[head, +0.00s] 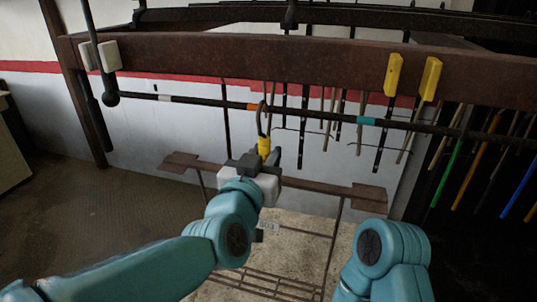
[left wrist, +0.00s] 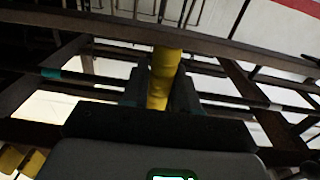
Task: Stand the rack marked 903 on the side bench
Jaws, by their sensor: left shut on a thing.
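The rack (head: 330,192) has a brown crossbar with flat plates at its ends and a wire frame below. A small tag reading 903 (head: 268,226) shows beside my left arm. A hook (head: 261,118) rises from the rack to the dark rail (head: 325,117) at the orange band; it seems to be over the rail, but I cannot tell whether it bears on it. My left gripper (head: 262,157) is shut on the yellow grip (head: 264,146) under the hook. The left wrist view shows the yellow grip (left wrist: 163,75) between the dark fingers. My right gripper is out of view.
A brown beam (head: 250,55) runs above the rail, with yellow blocks (head: 393,74) at right and white blocks (head: 98,55) at left. Coloured rods (head: 477,163) hang at the right. A pale-sided piece of furniture (head: 12,145), perhaps the bench, stands at the left edge. The floor (head: 105,200) between is clear.

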